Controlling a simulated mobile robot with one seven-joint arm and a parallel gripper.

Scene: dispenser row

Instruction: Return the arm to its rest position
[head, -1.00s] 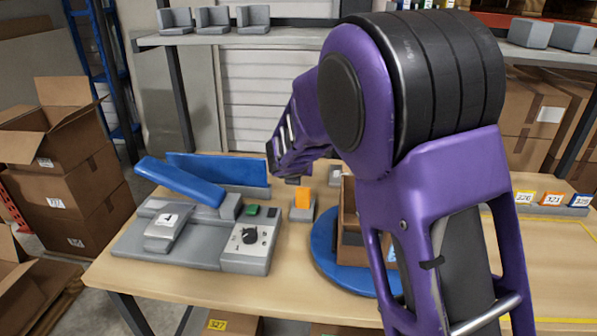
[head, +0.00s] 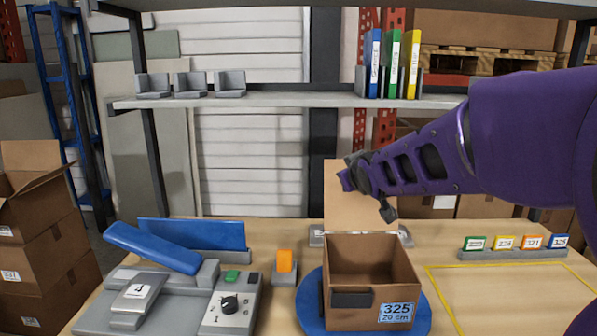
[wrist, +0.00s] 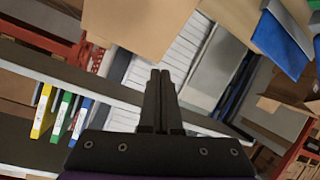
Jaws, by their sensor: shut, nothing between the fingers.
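My purple arm reaches in from the right of the head view, raised above the table. My gripper is small and dark (head: 387,211) at its left end, over the open carton and in front of its raised rear flap. In the wrist view the two black fingers (wrist: 161,76) are pressed together with nothing between them. The carton (head: 372,283), labelled 325, stands upright on a round blue turntable (head: 311,303). The part of the carton's inside that shows looks empty.
A grey device with a blue lever (head: 152,248) and a knob box (head: 229,303) stands at left. An orange block (head: 284,261) is beside it. Coloured binders (head: 393,63) stand on the shelf above.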

